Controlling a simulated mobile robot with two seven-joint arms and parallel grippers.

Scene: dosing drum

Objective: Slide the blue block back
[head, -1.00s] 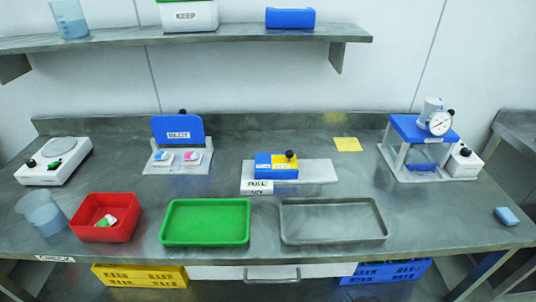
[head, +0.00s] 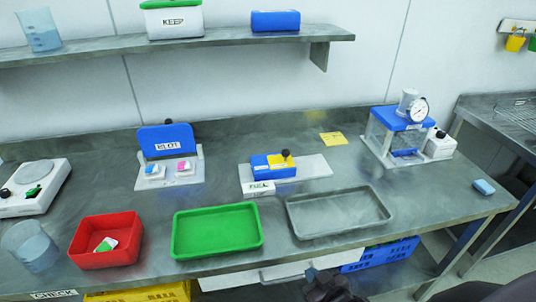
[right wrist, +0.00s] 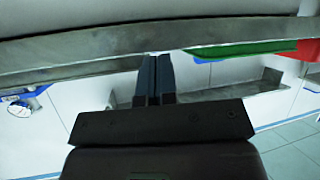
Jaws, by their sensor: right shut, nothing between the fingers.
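The blue block (head: 262,168) sits on a pale flat plate (head: 315,168) in the middle of the bench in the head view. A yellow part (head: 284,163) with a black knob adjoins it, and a white label reading PULL (head: 258,187) is at its front. My right gripper (head: 328,283) shows dark at the bottom edge of the head view, in front of the bench and well apart from the block. Its fingers (right wrist: 153,62) are together and empty in the right wrist view. My left gripper is not in view.
A green tray (head: 217,252), a grey tray (head: 300,228) and a red bin (head: 100,263) line the front of the bench. The BLOT stand (head: 168,140) is left of the plate; a gauge device (head: 400,122) is at right. A shelf (head: 230,45) runs above.

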